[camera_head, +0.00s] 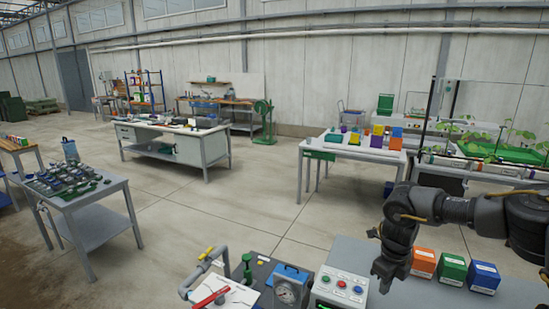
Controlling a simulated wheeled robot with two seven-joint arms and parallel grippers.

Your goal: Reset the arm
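My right arm comes in from the right edge, bent at the elbow. My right gripper (386,276) hangs pointing down at the end of it, just right of the control box and left of the orange box. Its fingers are small and dark here, so I cannot tell whether they are open or shut. I see nothing held in it. My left arm and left gripper do not show.
Below stands a bench (428,294) with a control box (339,288), a gauge (289,290), and orange (423,263), green (452,268) and blue (484,276) boxes. Other tables stand farther off, one with parts (110,192). The floor (225,205) between is clear.

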